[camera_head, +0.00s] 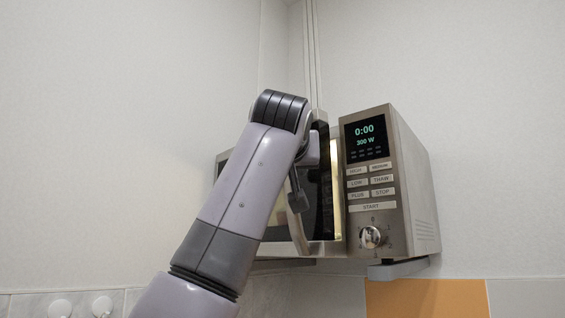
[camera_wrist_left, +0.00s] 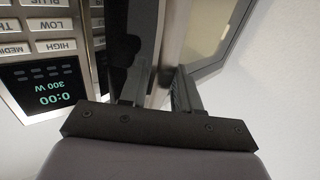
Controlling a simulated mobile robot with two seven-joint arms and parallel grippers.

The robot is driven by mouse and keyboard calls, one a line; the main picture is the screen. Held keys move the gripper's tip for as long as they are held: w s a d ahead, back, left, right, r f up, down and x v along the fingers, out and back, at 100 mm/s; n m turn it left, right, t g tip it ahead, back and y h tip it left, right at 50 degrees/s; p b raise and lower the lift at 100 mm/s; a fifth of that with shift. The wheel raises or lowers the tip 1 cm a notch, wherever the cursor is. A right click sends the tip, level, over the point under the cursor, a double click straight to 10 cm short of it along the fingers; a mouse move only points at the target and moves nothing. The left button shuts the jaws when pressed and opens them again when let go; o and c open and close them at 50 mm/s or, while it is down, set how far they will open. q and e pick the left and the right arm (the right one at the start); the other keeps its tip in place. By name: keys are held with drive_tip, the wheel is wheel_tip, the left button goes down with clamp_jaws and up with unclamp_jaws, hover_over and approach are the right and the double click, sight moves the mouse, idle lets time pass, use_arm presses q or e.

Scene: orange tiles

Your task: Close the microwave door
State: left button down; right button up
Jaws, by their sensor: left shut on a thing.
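The silver microwave (camera_head: 415,190) is mounted at the right in the head view, with its control panel facing me. Its door (camera_head: 300,238) stands partly open, and a lit gap shows between door and body. My left arm crosses in front and hides much of the door. My left gripper (camera_head: 298,195) is at the door's free edge. In the left wrist view, my left gripper (camera_wrist_left: 155,92) has a finger on each side of the door's edge strip (camera_wrist_left: 174,45) and is shut on it. The exact contact is partly hidden. My right gripper is not in view.
The panel display (camera_head: 366,137) reads 0:00 and 300 W. A knob (camera_head: 372,237) sits below the buttons. Pale walls close in behind and to the left. White wall fittings show at lower left.

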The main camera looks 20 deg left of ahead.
use_arm(q)
drive_tip(key=shift+w+d+n+y, duration=0.3)
drive_tip(key=shift+w+d+y, duration=0.15)
drive_tip(key=shift+w, duration=0.2)
drive_tip(key=c, duration=1.2)
unclamp_jaws()
drive_tip(key=shift+w, duration=0.1)
drive_tip(key=b+v, duration=0.3)
drive_tip(key=v, duration=0.4)
drive_tip(key=shift+r+b, duration=0.15)
drive_tip(key=shift+b, duration=0.2)
